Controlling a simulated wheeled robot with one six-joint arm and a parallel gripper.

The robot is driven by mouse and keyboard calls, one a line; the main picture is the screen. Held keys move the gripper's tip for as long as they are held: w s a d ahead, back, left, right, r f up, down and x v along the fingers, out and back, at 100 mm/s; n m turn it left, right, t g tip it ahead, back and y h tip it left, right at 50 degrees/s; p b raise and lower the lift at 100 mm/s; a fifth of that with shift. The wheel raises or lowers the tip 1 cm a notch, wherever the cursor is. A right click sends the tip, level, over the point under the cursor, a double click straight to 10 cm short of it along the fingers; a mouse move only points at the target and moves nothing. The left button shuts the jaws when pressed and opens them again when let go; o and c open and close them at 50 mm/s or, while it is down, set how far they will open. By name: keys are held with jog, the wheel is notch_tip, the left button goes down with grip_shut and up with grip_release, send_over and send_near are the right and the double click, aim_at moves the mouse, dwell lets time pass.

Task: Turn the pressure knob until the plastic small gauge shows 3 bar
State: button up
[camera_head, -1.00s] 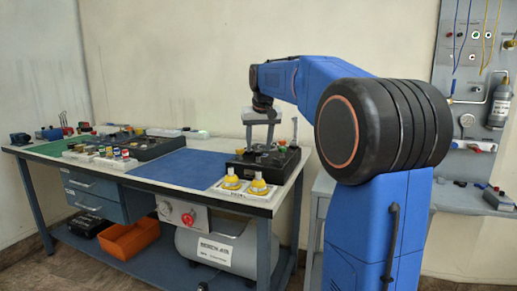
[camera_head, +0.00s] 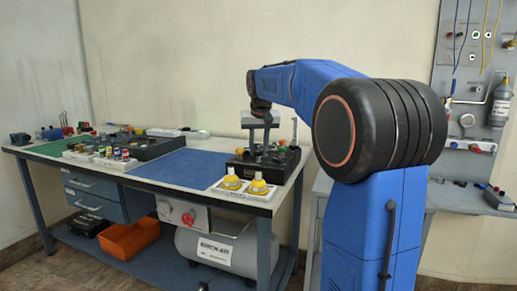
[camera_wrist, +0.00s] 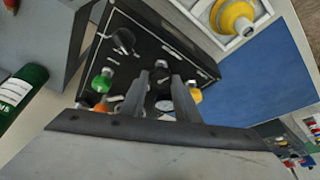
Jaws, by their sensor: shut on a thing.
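A black trainer box (camera_head: 283,172) stands at the right end of the workbench, with several knobs on its top. It fills the upper middle of the wrist view (camera_wrist: 185,42). My gripper (camera_head: 263,150) points down over this box. In the wrist view, its two fingers (camera_wrist: 160,80) are shut on a dark knob (camera_wrist: 160,70), which I take to be the pressure knob; it is partly hidden between the fingertips. Another black knob (camera_wrist: 123,40), a green knob (camera_wrist: 101,84) and a yellow knob (camera_wrist: 196,95) are nearby.
Yellow-and-white fittings (camera_head: 258,187) stand on a white plate in front of the box. A green cylinder (camera_wrist: 22,92) lies at the left of the wrist view. A blue mat (camera_head: 188,170) is clear. More trainer parts (camera_head: 110,155) sit farther left on the bench.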

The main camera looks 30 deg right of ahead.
jog(key=shift+m, duration=0.3)
jog(key=o, duration=1)
jog(key=shift+o, duration=0.2)
jog(key=shift+r, duration=0.1)
jog(key=v, duration=1.7)
jog(key=shift+a, duration=0.25)
jog(key=shift+s, duration=0.1)
